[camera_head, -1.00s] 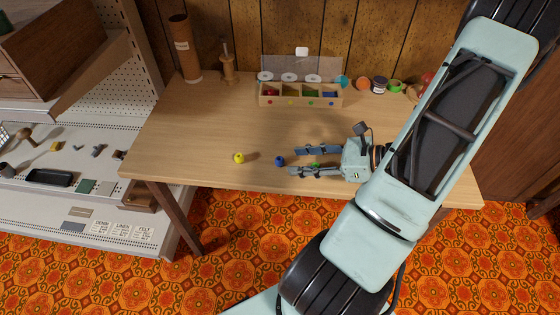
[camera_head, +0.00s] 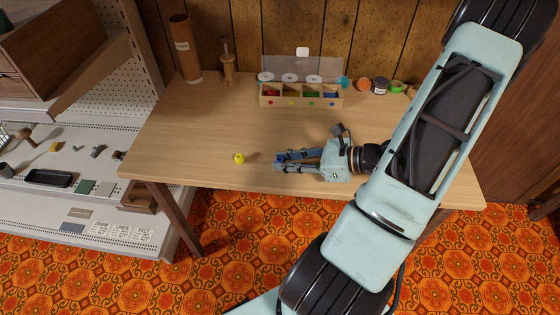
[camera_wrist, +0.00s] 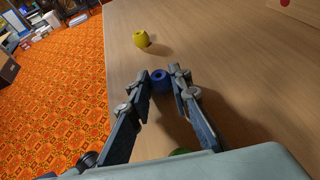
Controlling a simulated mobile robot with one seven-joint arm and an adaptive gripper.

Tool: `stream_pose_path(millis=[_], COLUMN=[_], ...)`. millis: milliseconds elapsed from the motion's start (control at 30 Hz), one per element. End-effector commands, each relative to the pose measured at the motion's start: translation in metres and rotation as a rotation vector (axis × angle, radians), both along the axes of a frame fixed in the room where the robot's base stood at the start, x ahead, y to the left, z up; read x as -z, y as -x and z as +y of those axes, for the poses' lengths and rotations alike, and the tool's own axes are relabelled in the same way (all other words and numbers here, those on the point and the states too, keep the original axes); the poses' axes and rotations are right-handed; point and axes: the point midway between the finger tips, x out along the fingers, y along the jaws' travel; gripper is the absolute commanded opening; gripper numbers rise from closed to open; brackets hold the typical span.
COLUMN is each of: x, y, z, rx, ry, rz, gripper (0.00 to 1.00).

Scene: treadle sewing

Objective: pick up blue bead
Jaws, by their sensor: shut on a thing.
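The blue bead (camera_wrist: 161,82) sits between the two fingertips of my gripper (camera_wrist: 160,85) in the wrist view. My gripper is shut on it, low over the table top or touching it. In the head view my gripper (camera_head: 276,160) reaches left along the table's front part, and the bead is mostly hidden by the fingers. A yellow bead (camera_head: 239,158) stands on the table to the left of the fingertips; it also shows in the wrist view (camera_wrist: 141,39). A bit of a green thing (camera_wrist: 181,152) shows at the bottom of the wrist view, partly hidden by my gripper.
The wooden table (camera_head: 190,130) is mostly clear. An open compartment box (camera_head: 300,100) with colored contents stands at the back. A tall brown cylinder (camera_head: 185,50), a wooden spool stand (camera_head: 228,65) and several small jars line the back edge. A shelf unit (camera_head: 70,125) stands at the left.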

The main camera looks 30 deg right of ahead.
Motion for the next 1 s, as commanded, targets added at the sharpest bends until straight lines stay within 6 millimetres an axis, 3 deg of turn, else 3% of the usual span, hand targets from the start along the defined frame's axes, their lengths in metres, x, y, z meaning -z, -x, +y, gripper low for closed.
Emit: stream_pose_path(millis=[367, 533, 700, 1000], x=[-0.001, -0.011, -0.038, -0.097], y=[0.0, 0.0, 0.002, 0.05], z=[0.0, 0.0, 0.0, 0.019], rx=[0.0, 0.0, 0.0, 0.002], ry=[0.0, 0.001, 0.004, 0.004], rz=[0.0, 0.0, -0.001, 0.0], gripper=[0.1, 0.1, 0.1, 0.1])
